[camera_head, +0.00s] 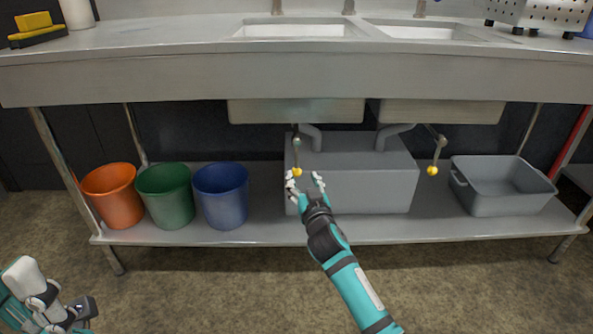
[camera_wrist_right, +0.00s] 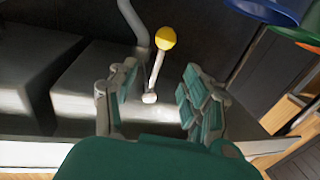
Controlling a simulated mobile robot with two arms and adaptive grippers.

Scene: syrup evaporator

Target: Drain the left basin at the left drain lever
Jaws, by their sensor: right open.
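The left basin (camera_head: 300,31) is set in the steel counter, and its underside (camera_head: 296,111) shows below the front panel. The left drain lever, with a yellow knob (camera_head: 297,172), hangs under it. My right gripper (camera_head: 305,179) is open at the knob; in the right wrist view the lever's knob (camera_wrist_right: 166,38) and pale rod (camera_wrist_right: 157,72) appear between and beyond the open fingers (camera_wrist_right: 156,95). I cannot tell whether a finger touches it. The right basin's lever has a yellow knob (camera_head: 432,171) too. My left gripper (camera_head: 82,307) is at the lower left, away from the sink; its fingers are unclear.
A grey box (camera_head: 360,185) stands on the lower shelf (camera_head: 270,229) behind the lever. Orange (camera_head: 112,195), green (camera_head: 167,195) and blue (camera_head: 221,195) buckets stand left, a grey tub (camera_head: 502,205) right. The counter's front panel (camera_head: 300,78) overhangs the lever area.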

